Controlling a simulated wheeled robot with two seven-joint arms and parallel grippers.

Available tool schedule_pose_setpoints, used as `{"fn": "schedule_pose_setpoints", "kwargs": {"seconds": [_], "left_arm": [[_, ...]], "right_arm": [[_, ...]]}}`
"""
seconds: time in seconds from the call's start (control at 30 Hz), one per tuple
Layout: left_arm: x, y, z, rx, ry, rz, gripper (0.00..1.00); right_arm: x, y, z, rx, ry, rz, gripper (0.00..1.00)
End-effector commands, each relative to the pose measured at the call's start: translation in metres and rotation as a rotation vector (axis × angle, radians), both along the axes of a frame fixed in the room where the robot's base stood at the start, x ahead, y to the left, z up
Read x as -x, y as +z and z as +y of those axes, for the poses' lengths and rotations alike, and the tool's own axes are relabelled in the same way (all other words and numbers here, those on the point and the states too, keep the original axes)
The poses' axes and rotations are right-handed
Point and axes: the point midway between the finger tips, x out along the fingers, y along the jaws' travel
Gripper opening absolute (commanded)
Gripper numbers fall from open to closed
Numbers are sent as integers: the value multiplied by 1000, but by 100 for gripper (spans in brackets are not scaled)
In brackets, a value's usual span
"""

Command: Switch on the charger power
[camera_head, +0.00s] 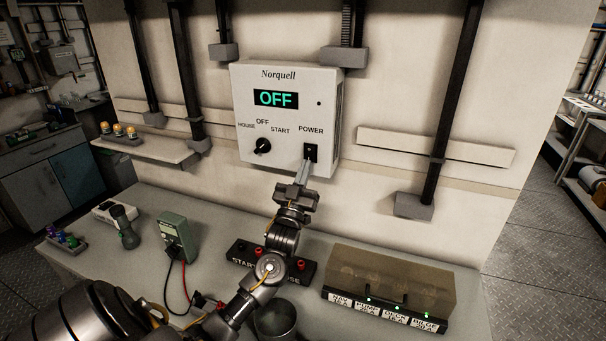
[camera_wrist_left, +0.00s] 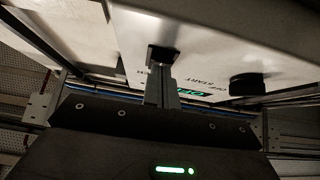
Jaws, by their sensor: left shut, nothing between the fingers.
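The white Norquell charger box (camera_head: 286,82) is on the wall, and its display (camera_head: 276,98) reads OFF in green. The black power switch (camera_head: 311,152) is at the lower right of its face, under the word POWER. A black rotary knob (camera_head: 262,146) is at the lower left. My left gripper (camera_head: 304,172) is shut and empty, its fingertips at the lower part of the power switch. Whether they touch it I cannot tell. In the left wrist view the shut fingers (camera_wrist_left: 161,82) point at the dark switch (camera_wrist_left: 162,54), with the knob (camera_wrist_left: 247,84) to the right. My right gripper is not in view.
On the bench below are a green meter (camera_head: 178,236) with red and black leads, a dark terminal block (camera_head: 262,259), a metal cup (camera_head: 275,320) and a smoky-covered breaker panel (camera_head: 390,285). A small wall shelf (camera_head: 150,150) is at left. Black conduits run up the wall.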

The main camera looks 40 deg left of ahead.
Motion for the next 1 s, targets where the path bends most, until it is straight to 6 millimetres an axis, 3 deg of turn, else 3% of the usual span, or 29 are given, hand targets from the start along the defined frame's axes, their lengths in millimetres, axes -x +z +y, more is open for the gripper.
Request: {"fn": "schedule_pose_setpoints", "kwargs": {"seconds": [0.17, 0.37, 0.4, 0.67, 0.87, 1.0], "left_arm": [[0, -1, 0, -1, 0, -3, 0], [-7, -11, 3, -21, 1, -62, 0], [-7, -3, 2, -20, 0, -57, 0], [-4, -5, 1, -19, 0, -56, 0], [14, -29, -5, -18, -2, -49, 0], [45, -21, -16, -18, -2, -49, 0]], "right_arm": [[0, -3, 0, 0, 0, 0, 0], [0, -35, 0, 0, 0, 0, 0], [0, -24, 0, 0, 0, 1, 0], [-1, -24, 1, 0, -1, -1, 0], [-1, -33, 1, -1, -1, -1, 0], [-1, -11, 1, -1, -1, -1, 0]]}}
